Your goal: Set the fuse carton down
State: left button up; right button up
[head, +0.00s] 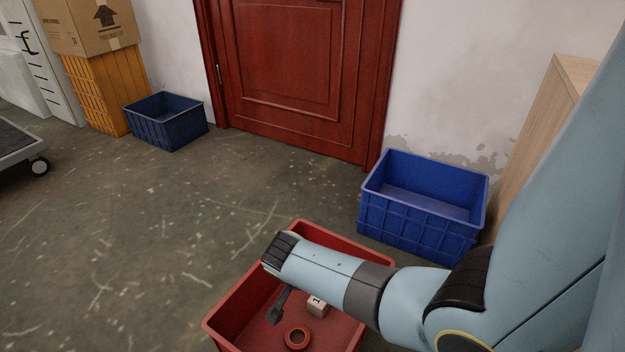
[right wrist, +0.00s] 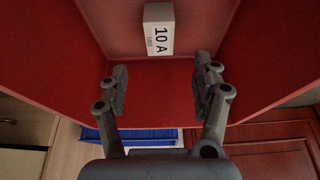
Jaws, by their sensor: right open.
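The fuse carton is a small whitish box marked "10 A" in the right wrist view (right wrist: 158,30). In the head view the carton (head: 317,306) is inside the red crate (head: 232,304), seemingly resting on its floor. My right gripper (right wrist: 160,75) is open, with a finger on either side and nothing between them. The carton lies just beyond the fingertips, apart from them. In the head view my right gripper (head: 278,308) reaches down into the crate, mostly hidden behind my forearm. My left gripper is not in view.
A red ring-shaped roll (head: 297,338) lies in the crate near the carton. A blue crate (head: 424,198) stands behind it to the right, another dark blue crate (head: 168,122) by the wall. A red door (head: 300,70) is at the back.

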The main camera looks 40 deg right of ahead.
jog(key=s+a+r+n+t+y, duration=0.2)
jog(key=s+a+r+n+t, duration=0.15)
jog(key=s+r+n, duration=0.5)
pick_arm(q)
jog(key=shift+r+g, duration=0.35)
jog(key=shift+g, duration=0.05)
pick_arm(e)
jog(key=s+a+r+n+t+y, duration=0.2)
jog(key=s+r+n, duration=0.5)
jog(key=r, duration=0.5)
jog(key=shift+s+a+r+n+t+y, duration=0.35)
jog(key=shift+s+a+n+t, duration=0.1)
jog(key=shift+a+t, duration=0.3)
pick_arm(q)
jog(key=shift+p, duration=0.3)
